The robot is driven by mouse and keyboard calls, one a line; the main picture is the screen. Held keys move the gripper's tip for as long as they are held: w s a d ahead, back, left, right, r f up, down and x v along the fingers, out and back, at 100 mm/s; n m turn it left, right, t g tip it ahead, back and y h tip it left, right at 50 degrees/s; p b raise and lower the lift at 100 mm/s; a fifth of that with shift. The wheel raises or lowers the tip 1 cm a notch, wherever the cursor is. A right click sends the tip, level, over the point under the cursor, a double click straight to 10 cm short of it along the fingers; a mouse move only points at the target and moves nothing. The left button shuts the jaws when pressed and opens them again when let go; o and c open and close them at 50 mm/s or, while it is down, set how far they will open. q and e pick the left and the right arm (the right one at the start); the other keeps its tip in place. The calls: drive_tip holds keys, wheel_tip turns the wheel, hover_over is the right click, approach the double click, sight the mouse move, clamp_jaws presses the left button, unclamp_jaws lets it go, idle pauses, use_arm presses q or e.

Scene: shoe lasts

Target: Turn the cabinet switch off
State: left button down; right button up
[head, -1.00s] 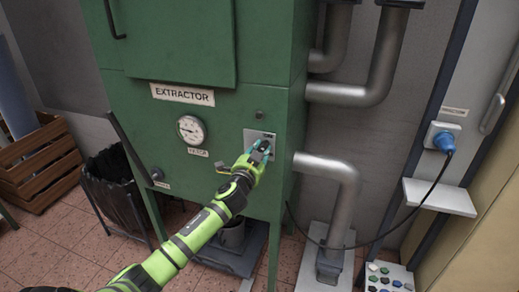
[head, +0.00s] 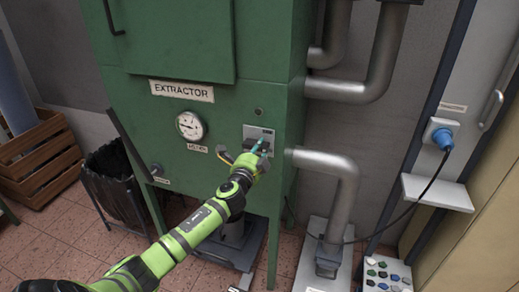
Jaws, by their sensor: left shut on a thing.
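The green cabinet (head: 180,115) labelled EXTRACTOR stands in the middle of the head view. A grey switch plate (head: 250,131) is on its front, at the lower right. My left gripper (head: 257,149) is at the lower part of this plate, its teal fingertip against or just in front of it. It is shut on the switch, which the fingers mostly hide. I cannot tell the switch's position. My right gripper is not in view.
A round gauge (head: 190,126) sits left of the plate. Metal pipes (head: 345,180) run close on the right. A blue plug (head: 443,138) with a black cable is on the right wall. A black bin (head: 110,180) and wooden crate (head: 45,150) stand left.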

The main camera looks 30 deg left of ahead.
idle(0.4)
use_arm(q)
drive_tip(key=c, duration=1)
unclamp_jaws()
drive_tip(key=v, duration=1.2)
